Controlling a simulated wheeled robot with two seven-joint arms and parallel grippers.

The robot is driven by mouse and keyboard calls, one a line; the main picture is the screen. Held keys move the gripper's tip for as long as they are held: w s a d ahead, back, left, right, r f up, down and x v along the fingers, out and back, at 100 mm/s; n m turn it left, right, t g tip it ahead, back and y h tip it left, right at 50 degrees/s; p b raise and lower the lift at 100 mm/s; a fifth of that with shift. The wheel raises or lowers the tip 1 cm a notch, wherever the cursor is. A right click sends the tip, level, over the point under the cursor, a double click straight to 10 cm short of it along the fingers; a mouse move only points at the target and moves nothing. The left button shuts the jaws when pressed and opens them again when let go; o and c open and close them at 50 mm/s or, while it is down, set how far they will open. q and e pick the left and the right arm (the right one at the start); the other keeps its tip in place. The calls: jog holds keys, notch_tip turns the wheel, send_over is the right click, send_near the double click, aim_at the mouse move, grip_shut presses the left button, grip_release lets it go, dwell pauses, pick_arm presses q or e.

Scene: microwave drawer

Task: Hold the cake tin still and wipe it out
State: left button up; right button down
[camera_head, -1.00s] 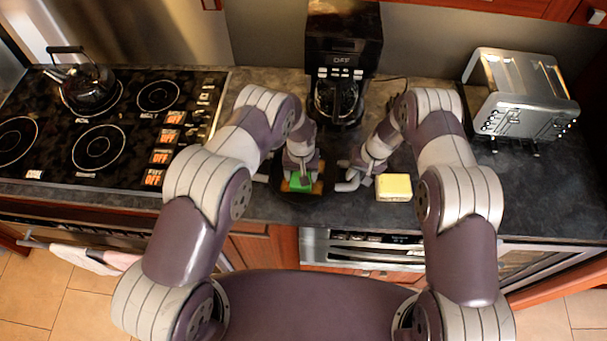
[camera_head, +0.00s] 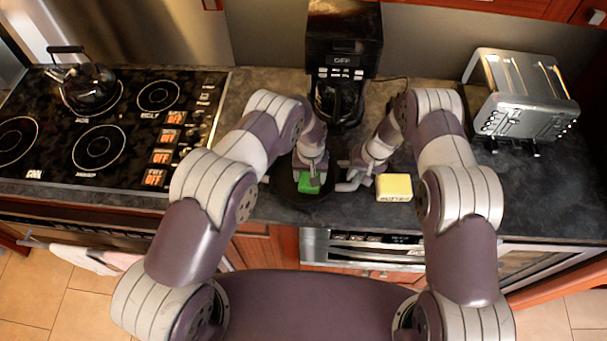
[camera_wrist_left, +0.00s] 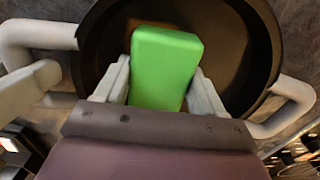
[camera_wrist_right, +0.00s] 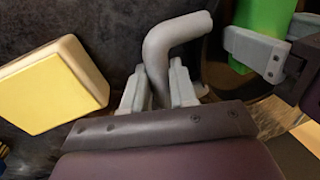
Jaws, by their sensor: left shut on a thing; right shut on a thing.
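The cake tin (camera_head: 285,188) is a dark round pan with light grey handles, on the counter below the coffee maker. It shows closer in the left wrist view (camera_wrist_left: 100,38). My left gripper (camera_wrist_left: 160,85) is shut on a green sponge (camera_wrist_left: 166,68) and holds it inside the tin. The sponge also shows in the head view (camera_head: 309,184). A brownish-orange patch shows on the tin's floor behind the sponge. My right gripper (camera_wrist_right: 160,88) is shut on the tin's right handle (camera_wrist_right: 178,38). Part of the tin's floor is hidden by the left gripper and sponge.
A yellow butter block (camera_head: 394,187) lies on the counter just right of my right gripper. A coffee maker (camera_head: 343,50) stands behind the tin. A toaster (camera_head: 520,100) is at the back right. The stove (camera_head: 120,130) with a kettle (camera_head: 88,88) is at left.

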pick_arm(q)
jog(key=shift+s+d, duration=0.15)
jog(key=shift+r, duration=0.35)
jog(key=shift+w+a, duration=0.95)
jog(key=shift+a, duration=0.15)
jog(key=shift+r, duration=2.85)
jog(key=a, duration=0.9)
jog(key=shift+a, duration=0.1)
